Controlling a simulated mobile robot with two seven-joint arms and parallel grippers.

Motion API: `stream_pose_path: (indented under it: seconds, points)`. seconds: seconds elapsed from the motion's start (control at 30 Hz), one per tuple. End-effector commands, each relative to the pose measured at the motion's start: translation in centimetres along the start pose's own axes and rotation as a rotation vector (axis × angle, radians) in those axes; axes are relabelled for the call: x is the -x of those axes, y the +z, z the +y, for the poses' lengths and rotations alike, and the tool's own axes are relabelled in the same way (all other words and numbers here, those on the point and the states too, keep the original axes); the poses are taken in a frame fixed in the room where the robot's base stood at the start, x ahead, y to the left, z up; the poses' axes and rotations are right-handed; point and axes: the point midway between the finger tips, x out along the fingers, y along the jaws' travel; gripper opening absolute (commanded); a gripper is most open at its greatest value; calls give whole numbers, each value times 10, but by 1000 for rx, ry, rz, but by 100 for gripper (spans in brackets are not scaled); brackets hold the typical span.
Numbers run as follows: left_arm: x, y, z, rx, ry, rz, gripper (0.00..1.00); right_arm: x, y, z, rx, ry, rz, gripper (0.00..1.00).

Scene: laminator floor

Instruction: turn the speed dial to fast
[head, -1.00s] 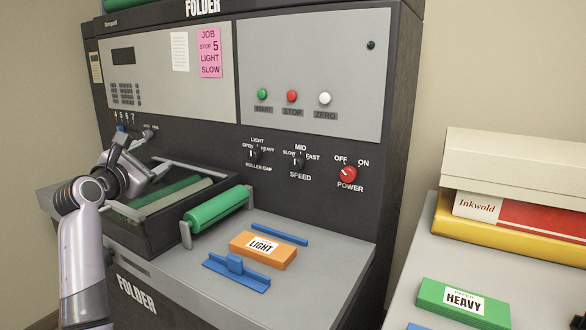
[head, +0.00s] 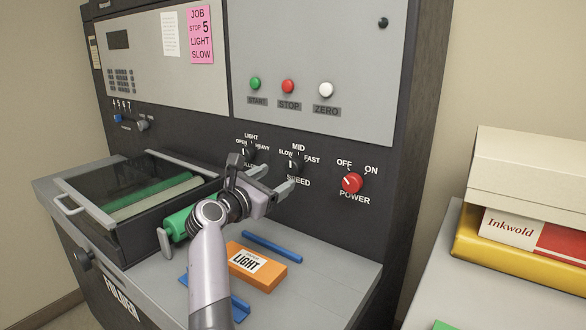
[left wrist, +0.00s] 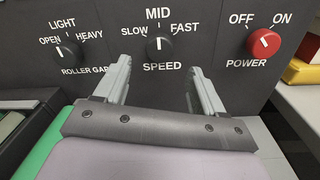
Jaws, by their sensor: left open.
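The black speed dial (head: 293,166) is on the dark front panel, between the roller gap dial and the red power knob. In the left wrist view the speed dial (left wrist: 160,49) has its white mark pointing up at MID, between SLOW on the left and FAST on the right. My left gripper (head: 271,178) is open and empty, in front of the panel just below and left of the dial. In the left wrist view its fingers (left wrist: 160,72) stand on either side below the dial, apart from it. My right gripper is not in view.
The roller gap dial (head: 246,153) is close on the left, the power knob (head: 352,183) on the right. A pink note (head: 201,35) reads JOB STOP 5 LIGHT SLOW.

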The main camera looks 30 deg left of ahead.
Motion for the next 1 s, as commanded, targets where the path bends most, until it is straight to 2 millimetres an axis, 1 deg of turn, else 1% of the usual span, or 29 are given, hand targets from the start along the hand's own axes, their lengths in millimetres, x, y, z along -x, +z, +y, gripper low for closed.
stream_pose_path:
  seconds: [0.07,0.3,0.5,0.7,1.0]
  points:
    - [-8,0,0,-1,-2,1,69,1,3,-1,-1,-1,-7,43]
    - [-37,0,0,-1,-2,2,69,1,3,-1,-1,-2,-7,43]
    - [-56,0,0,-1,-3,1,69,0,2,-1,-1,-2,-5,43]
    - [-65,0,0,-2,-1,1,69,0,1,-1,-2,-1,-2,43]
    - [-66,0,0,-1,-1,1,69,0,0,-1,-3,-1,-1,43]
